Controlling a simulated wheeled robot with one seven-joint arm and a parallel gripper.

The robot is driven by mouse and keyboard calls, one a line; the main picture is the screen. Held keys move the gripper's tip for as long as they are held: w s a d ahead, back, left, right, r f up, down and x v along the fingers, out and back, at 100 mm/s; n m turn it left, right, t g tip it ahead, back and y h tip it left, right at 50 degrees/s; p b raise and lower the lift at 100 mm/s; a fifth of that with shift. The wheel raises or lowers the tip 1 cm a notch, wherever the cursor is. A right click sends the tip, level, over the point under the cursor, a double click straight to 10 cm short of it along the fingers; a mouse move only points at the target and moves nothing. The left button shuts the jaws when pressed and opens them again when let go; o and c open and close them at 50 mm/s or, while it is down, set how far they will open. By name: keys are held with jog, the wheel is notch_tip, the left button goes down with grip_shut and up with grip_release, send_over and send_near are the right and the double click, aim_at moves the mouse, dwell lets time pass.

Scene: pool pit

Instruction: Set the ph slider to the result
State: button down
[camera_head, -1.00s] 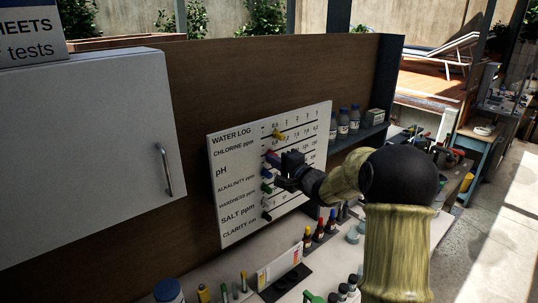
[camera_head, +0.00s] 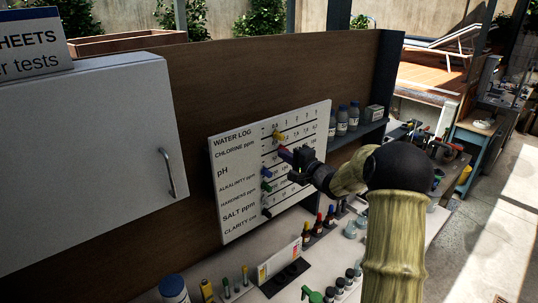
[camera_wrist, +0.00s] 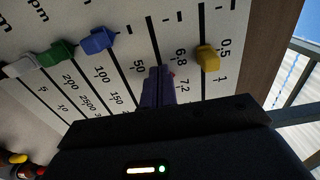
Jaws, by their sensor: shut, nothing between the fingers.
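The white WATER LOG board (camera_head: 235,165) stands upright against the brown panel. Its pH row is second from the top, and in the wrist view the 6.8 and 7.2 marks show beside it. The red pH slider (camera_wrist: 173,75) is mostly hidden behind my fingers; a bit of red shows between those marks. My gripper (camera_wrist: 158,88) is shut and empty, its purple fingertips against or very near the slider. Contact is unclear. In the head view my gripper (camera_head: 286,154) reaches the board from the right.
The yellow chlorine slider (camera_wrist: 207,58) is close beside my fingers. The blue slider (camera_wrist: 97,40) and green slider (camera_wrist: 56,53) sit on the other side. Dropper bottles (camera_head: 318,224) stand on the counter below. A white cabinet (camera_head: 90,160) is at left.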

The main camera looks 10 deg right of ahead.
jog(key=shift+w+d+p, duration=1)
jog(key=shift+d+p, duration=0.45)
jog(key=shift+d, duration=0.25)
jog(key=shift+w+d+p, duration=0.95)
jog(key=shift+d+p, duration=0.55)
jog(key=shift+d, duration=0.2)
jog(key=shift+w+d+p, duration=1)
jog(key=shift+d+p, duration=0.45)
jog(key=shift+d, duration=0.25)
jog(key=shift+s+a, duration=0.45)
jog(key=shift+a, duration=0.3)
jog(key=v, duration=0.7)
